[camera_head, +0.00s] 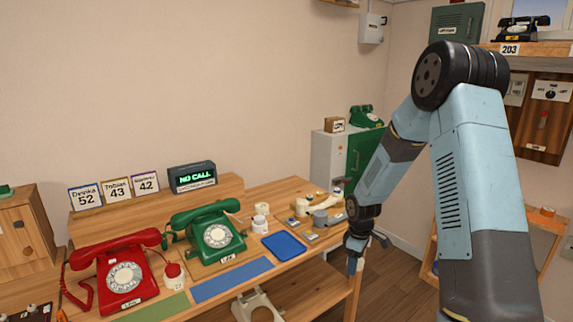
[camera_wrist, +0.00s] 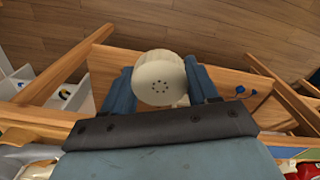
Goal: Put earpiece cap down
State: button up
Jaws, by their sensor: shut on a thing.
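In the head view my gripper (camera_head: 354,262) points down by the right end of the wooden workbench (camera_head: 335,258). The cap cannot be made out in that view. A blue tray (camera_head: 284,244) lies on the bench to the left of my gripper.
A red phone (camera_head: 122,275) and a green phone (camera_head: 214,235) stand on the bench's left part. A blue mat (camera_head: 232,280) and a green mat (camera_head: 160,307) lie along the front. A cream handset (camera_head: 326,201) and small parts crowd the bench's right end.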

notch_tip(320, 180, down, 7)
jog(key=w+d+m, duration=0.1)
jog(key=m, duration=1)
jog(key=shift+w+m, duration=0.25)
jog(key=shift+m, duration=0.05)
jog(key=shift+f, duration=0.15)
